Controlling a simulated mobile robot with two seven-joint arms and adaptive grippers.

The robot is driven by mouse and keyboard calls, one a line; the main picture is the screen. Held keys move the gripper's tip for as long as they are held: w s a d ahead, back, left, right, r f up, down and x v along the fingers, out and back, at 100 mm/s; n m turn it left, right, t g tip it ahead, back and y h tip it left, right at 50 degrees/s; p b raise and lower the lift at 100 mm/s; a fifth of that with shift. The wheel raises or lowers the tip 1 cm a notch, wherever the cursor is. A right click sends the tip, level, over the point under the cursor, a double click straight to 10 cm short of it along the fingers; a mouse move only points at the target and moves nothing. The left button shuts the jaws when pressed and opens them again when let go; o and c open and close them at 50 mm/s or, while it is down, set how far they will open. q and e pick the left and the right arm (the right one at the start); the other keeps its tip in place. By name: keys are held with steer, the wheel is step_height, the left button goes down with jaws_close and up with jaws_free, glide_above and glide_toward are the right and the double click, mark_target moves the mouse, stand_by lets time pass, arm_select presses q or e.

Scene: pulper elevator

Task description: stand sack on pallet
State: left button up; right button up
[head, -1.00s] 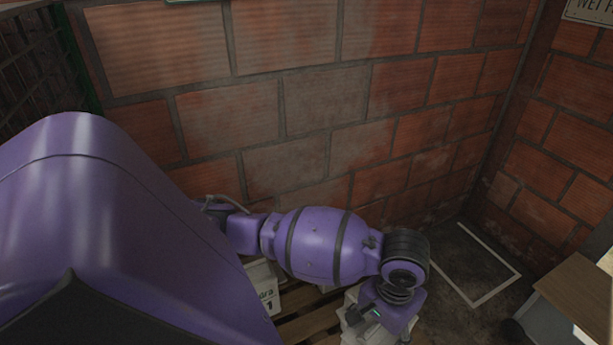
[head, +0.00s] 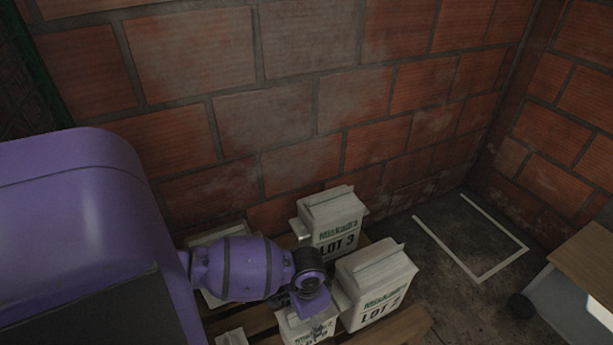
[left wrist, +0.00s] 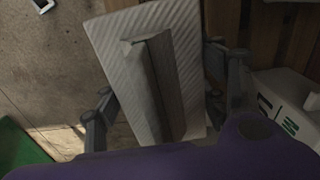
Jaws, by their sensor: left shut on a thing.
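My left gripper (head: 314,312) is shut on a white sack (head: 301,334) with green lettering, low in the head view. In the left wrist view the fingers stand on both sides of this sack (left wrist: 135,45), and its folded top faces the camera. The wooden pallet (head: 402,330) shows under and between the sacks; its slats also show in the left wrist view (left wrist: 261,28). The held sack's bottom is out of view, so I cannot tell whether it touches the pallet. My right gripper is not in view.
The LOT 3 sack (head: 333,226) and LOT 2 sack (head: 378,287) stand upright on the pallet, close by the held one. Another sack (head: 212,299) is partly hidden behind my arm. A brick wall (head: 300,110) rises behind. A table (head: 585,270) stands at right.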

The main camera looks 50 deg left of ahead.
arm_select(q)
steer(key=a+f, duration=0.1)
steer(key=a+f+b, duration=0.1)
steer(key=f, duration=0.1)
steer(key=shift+a+f, duration=0.25)
step_height(320, 180, down, 5)
steer(key=shift+f+b, duration=0.1)
steer(key=shift+b, duration=0.65)
steer(key=shift+f, duration=0.85)
steer(key=shift+f+b, duration=0.55)
steer(key=shift+f, duration=0.9)
steer(key=o, duration=2.1)
